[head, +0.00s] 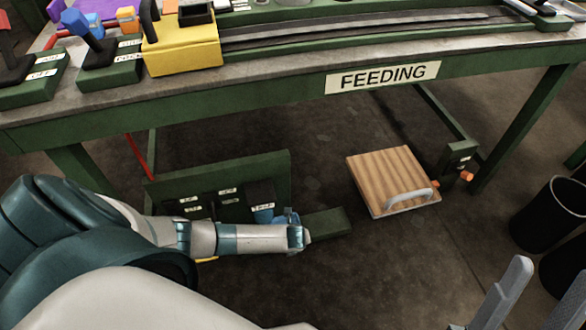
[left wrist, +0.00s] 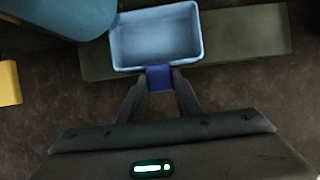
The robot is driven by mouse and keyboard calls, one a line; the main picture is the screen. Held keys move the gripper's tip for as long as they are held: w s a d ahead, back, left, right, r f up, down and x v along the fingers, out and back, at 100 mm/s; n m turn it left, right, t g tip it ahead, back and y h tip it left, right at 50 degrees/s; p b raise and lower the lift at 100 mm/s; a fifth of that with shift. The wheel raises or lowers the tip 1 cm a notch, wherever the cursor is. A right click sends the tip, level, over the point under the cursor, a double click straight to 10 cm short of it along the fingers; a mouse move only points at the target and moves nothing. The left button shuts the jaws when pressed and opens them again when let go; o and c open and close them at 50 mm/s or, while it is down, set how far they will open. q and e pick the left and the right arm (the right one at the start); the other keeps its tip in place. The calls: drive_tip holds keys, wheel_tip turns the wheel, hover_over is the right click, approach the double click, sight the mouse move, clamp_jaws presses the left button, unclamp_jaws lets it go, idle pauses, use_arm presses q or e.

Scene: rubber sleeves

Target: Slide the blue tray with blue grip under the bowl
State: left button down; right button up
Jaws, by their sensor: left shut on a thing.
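The light blue tray (left wrist: 155,40) is an open rectangular box in the left wrist view. Its darker blue grip (left wrist: 158,78) faces me. My left gripper (left wrist: 160,80) is shut on this grip, one finger on each side. In the head view my left gripper (head: 300,236) is low under the table, and the tray (head: 264,215) is mostly hidden behind it. A dark blue-teal rounded thing (left wrist: 60,15), perhaps the bowl, is at the tray's upper left; I cannot tell whether it is above the tray. My right gripper (head: 552,275) is open and empty at lower right.
A green rack (head: 285,170) with labels stands behind the tray. A green bar (left wrist: 250,45) runs beneath the tray. A yellow thing (left wrist: 8,83) is at left. A wooden board (head: 385,178) with a grey handle is to the right. The FEEDING table (head: 290,92) spans overhead.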

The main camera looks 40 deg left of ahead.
use_arm(q)
drive_tip(key=s+a+p, duration=0.2)
drive_tip(key=s+a, duration=0.2)
drive_tip(key=s, duration=0.1)
drive_tip(key=shift+p, duration=0.4)
use_arm(e)
drive_tip(key=w+a+f+g+h, duration=0.1)
drive_tip(key=a+f+g, duration=0.3)
drive_tip(key=f+g, duration=0.1)
drive_tip(key=shift+f+m, duration=0.3)
drive_tip(key=shift+f, duration=0.3)
use_arm(q)
drive_tip(key=shift+f, duration=0.1)
drive_tip(key=c, duration=1.3)
unclamp_jaws()
drive_tip(key=shift+a, duration=0.1)
drive_tip(key=shift+r, duration=0.2)
use_arm(e)
drive_tip(key=shift+r, duration=0.1)
